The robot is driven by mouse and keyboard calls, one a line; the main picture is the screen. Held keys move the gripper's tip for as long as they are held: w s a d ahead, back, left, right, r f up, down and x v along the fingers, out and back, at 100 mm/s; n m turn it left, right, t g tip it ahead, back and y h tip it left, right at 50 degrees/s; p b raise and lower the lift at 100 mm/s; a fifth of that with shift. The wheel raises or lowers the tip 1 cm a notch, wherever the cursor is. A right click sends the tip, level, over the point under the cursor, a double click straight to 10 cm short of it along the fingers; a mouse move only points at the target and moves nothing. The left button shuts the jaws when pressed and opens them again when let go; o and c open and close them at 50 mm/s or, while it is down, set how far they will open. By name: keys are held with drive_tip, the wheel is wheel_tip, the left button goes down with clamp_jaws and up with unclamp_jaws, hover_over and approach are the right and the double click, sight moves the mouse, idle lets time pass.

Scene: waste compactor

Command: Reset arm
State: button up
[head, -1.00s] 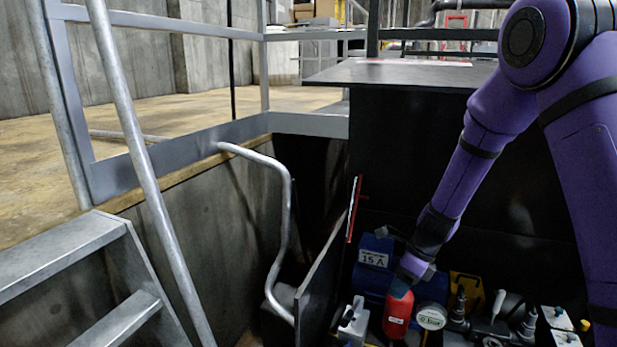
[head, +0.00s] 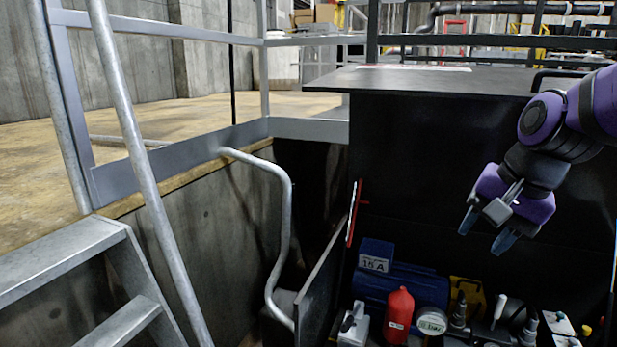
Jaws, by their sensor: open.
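My purple arm is folded up at the right of the head view. My gripper (head: 486,234) hangs at its end in front of the black compactor housing (head: 430,160). Its two fingers point down and to the left, spread apart, with nothing between them. The gripper is above the machinery and clear of it.
Below my gripper stand a red bottle (head: 398,315), a blue motor (head: 376,264), a round gauge (head: 432,321) and several fittings. A black panel (head: 322,290) edges the bay. Metal stairs (head: 60,260) and a grey railing (head: 180,20) are at the left.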

drive_tip(key=s+d+r+n+t+h, duration=0.1)
drive_tip(key=s+r+n, duration=0.1)
drive_tip(key=s, duration=0.4)
drive_tip(key=s+d+r+n+t+h, duration=0.1)
drive_tip(key=s+d+r+n, duration=0.1)
drive_tip(key=s+n, duration=0.3)
drive_tip(key=shift+s+d+r, duration=0.25)
drive_tip(key=shift+s+d, duration=0.05)
drive_tip(key=shift+s, duration=0.1)
